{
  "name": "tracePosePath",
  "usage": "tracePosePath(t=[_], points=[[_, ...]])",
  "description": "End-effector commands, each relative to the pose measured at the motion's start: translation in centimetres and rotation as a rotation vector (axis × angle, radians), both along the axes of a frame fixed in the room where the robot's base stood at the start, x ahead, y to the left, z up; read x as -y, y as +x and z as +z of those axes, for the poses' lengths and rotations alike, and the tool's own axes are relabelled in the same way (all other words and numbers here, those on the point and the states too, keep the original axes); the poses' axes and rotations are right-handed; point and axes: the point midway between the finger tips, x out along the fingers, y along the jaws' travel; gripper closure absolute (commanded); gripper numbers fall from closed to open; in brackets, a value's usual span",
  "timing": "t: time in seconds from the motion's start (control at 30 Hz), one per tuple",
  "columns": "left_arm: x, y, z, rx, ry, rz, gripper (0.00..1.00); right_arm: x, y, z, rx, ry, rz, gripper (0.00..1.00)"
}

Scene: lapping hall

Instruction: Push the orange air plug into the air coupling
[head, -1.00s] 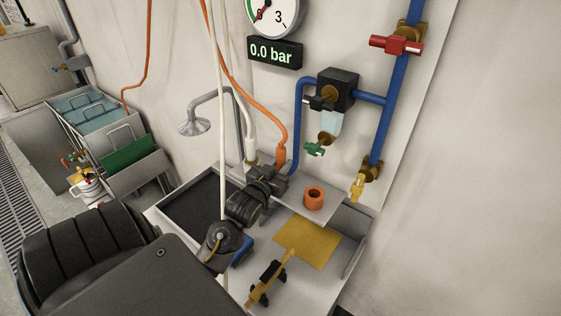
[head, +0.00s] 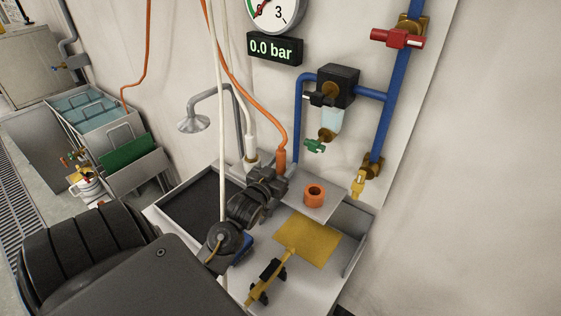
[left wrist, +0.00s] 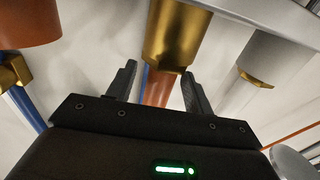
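The orange air plug (head: 280,160) hangs upright at the end of the orange hose, beside the back edge of the shelf; my left gripper hides its lower end. My left gripper (head: 274,177) is close at the plug. In the left wrist view its two fingers (left wrist: 158,76) stand apart, with pale wall showing beside the orange piece (left wrist: 158,90) between them. A brass fitting (left wrist: 176,35), seemingly the air coupling, lines up with that piece. I cannot tell how deep the plug sits. My right gripper is not in view.
A white hose end (head: 251,150) stands just left of the plug. An orange ring (head: 314,195) sits on the shelf to the right. Blue pipes with valves run up the wall. The display (head: 274,50) reads 0.0 bar. A brass plate (head: 308,240) lies in front.

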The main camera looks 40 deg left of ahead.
Motion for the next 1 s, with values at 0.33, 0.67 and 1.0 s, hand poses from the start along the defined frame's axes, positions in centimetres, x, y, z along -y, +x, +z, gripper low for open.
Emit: tracePosePath(t=[0.33, 0.67, 1.0], points=[[0.4, -1.5, -0.3, -0.002, 0.000, 0.000, 0.48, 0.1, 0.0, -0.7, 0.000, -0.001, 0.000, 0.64], [2.0, -7.7, -0.4, -0.002, -0.001, 0.000, 0.48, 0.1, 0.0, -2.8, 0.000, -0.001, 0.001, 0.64], [2.8, -10.5, 0.0, 0.000, 0.000, 0.000, 0.48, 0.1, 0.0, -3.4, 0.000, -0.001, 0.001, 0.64]])
